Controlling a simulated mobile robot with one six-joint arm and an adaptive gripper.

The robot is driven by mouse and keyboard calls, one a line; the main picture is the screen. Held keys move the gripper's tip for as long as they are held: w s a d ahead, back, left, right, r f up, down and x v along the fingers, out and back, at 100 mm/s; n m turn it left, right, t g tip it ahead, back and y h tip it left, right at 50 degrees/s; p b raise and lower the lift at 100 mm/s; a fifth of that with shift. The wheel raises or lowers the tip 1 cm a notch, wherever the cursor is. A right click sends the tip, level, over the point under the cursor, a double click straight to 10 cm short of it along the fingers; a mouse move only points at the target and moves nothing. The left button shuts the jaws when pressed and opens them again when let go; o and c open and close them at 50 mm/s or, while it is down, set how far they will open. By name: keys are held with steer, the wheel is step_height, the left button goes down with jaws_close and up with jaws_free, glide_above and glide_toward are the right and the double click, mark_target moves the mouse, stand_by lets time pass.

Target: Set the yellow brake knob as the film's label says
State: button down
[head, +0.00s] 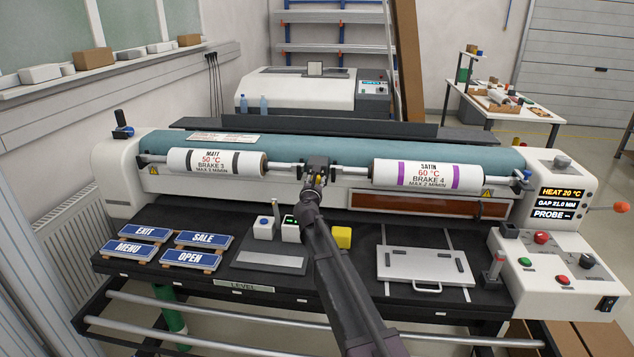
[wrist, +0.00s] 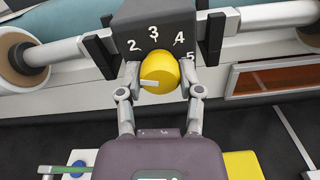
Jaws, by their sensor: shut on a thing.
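The yellow brake knob (wrist: 165,70) sits on a dark block (wrist: 150,22) marked 2, 3, 4 and 5 in the wrist view. Its white pointer line lies at the lower left, pointing left, below the 2; any number there is hidden by a finger. My gripper (wrist: 161,80) is shut on the knob, one finger on each side. In the head view my gripper (head: 318,184) covers most of it. The matt roll (head: 215,162), left of the block, reads 50 °C, BRAKE 3. The satin roll (head: 428,176), right of it, reads 60 °C, BRAKE 4.
A yellow block (head: 341,238) and small white boxes (head: 264,228) stand on the black bench below. Blue signs (head: 146,234) lie at left, a white plate (head: 408,266) at right. The control panel (head: 562,205) reads HEAT 20 °C.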

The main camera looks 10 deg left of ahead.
steer(key=m, duration=1.1)
steer(key=shift+a+m, duration=0.1)
steer(key=shift+m, duration=0.3)
steer(key=m, duration=0.5)
steer(key=shift+w+r, duration=0.1)
steer(key=m, duration=0.6)
steer(key=shift+m, duration=0.3)
steer(key=shift+c, duration=1.3)
jaws_free()
